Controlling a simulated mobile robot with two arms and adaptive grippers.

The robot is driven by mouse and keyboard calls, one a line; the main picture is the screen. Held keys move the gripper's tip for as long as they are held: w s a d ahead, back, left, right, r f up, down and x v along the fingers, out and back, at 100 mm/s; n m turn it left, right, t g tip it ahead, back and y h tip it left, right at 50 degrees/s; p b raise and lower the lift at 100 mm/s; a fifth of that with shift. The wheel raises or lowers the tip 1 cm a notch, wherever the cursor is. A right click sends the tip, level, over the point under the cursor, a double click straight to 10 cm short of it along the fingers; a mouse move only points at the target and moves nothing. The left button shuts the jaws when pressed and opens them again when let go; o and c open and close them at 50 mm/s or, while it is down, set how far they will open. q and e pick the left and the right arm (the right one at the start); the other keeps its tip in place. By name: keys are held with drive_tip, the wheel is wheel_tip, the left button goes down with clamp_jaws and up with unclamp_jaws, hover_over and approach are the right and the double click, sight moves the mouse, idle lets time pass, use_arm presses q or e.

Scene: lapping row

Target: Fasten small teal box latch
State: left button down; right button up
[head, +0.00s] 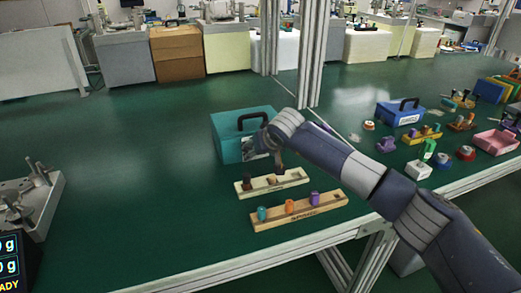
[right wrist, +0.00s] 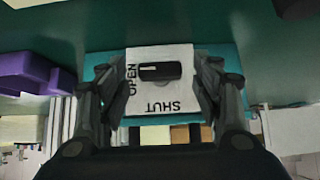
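The teal box (head: 228,135) with a black handle stands on the green bench, left of the aluminium post in the head view. My right arm reaches in front of it and hides part of its front. In the right wrist view the box (right wrist: 240,70) bears a white latch plate (right wrist: 150,105) lettered OPEN and SHUT. The black latch knob (right wrist: 160,71) lies crosswise, its white mark towards OPEN. My right gripper (right wrist: 157,80) is open, its fingers on either side of the plate and knob; contact cannot be told. My left gripper is out of view.
Two wooden peg racks, one pale (head: 284,184) and one orange-brown (head: 300,214), stand before the box. A blue box (head: 399,112) and several small tools stand to the right. The bench left of the teal box is clear; a metal fixture (head: 30,200) sits at far left.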

drive_tip(key=c, duration=0.9)
drive_tip(key=shift+c, duration=0.2)
drive_tip(key=n+h+b, duration=0.1)
drive_tip(key=h, duration=0.1)
drive_tip(key=a+n+t+h+b, duration=0.1)
drive_tip(key=h, duration=0.1)
drive_tip(key=shift+s+f+t, duration=0.1)
drive_tip(key=shift+s+t, duration=0.05)
drive_tip(key=shift+t, duration=0.15)
use_arm(q)
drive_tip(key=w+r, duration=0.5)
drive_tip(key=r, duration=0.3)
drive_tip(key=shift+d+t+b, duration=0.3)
drive_tip(key=shift+b, duration=0.1)
use_arm(e)
drive_tip(key=shift+n+t+h, duration=0.3)
drive_tip(key=shift+n+h, duration=0.2)
drive_tip(key=shift+f, duration=0.1)
